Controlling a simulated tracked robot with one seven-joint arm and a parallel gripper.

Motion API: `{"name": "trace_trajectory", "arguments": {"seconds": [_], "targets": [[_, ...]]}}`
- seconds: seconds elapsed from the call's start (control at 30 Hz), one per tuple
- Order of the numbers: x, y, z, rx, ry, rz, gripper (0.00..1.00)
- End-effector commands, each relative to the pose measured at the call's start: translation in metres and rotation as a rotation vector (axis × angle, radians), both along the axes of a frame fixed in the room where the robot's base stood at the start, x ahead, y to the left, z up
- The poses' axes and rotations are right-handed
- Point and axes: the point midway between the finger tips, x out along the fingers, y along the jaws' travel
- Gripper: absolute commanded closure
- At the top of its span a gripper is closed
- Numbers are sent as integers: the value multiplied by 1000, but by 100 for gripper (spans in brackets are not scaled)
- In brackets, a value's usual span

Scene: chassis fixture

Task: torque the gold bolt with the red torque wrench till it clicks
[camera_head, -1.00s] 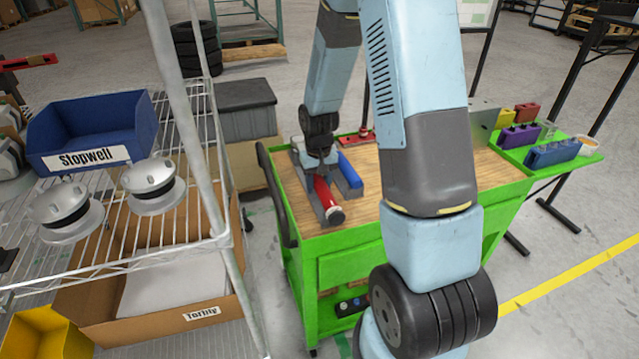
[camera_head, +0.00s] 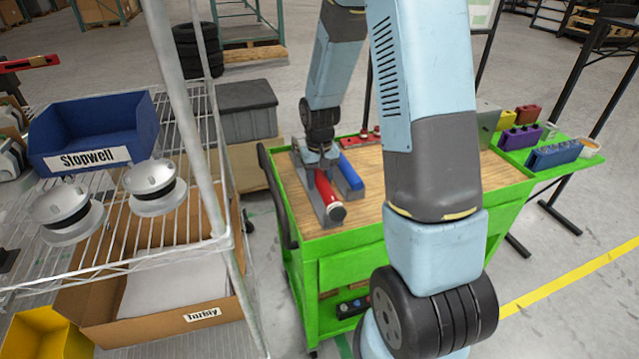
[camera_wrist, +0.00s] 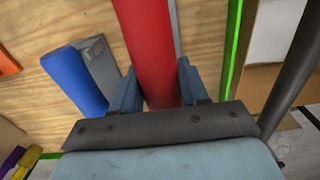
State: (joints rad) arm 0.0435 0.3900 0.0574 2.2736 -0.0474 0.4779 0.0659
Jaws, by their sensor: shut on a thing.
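The red torque wrench (camera_head: 325,189) lies on the wooden top of the green cart, in a grey holder (camera_head: 334,214), its round end toward the camera. My gripper (camera_head: 322,172) is over it from above. In the wrist view, the red handle (camera_wrist: 148,45) runs between the two fingers of my gripper (camera_wrist: 157,88), which are shut on it. A blue tool (camera_head: 350,171) lies beside it in its own grey holder and also shows in the wrist view (camera_wrist: 72,82). I cannot make out the gold bolt in either view.
The green cart (camera_head: 345,243) has bare wood right of the holders. A side tray with purple (camera_head: 520,137) and blue blocks (camera_head: 555,155) is at right. A wire shelf (camera_head: 150,250) with a blue Stopwell bin (camera_head: 90,130) stands at left, close to the cart.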

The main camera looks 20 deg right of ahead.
Motion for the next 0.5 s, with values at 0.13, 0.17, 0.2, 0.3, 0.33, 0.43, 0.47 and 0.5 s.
{"name": "trace_trajectory", "arguments": {"seconds": [0.13, 0.17, 0.2, 0.3, 0.33, 0.43, 0.47, 0.5], "targets": [[1, 0, 9, 0, -3, 0, 100], [1, 0, 11, 0, -3, 0, 100], [1, 0, 13, 0, -3, 0, 100], [1, 0, 19, 0, -3, 0, 100], [1, 0, 21, 0, -3, 1, 100], [0, 0, 26, 0, -2, 1, 100], [0, 0, 28, 0, -2, 1, 100], [0, 0, 30, 0, -2, 1, 100]]}}
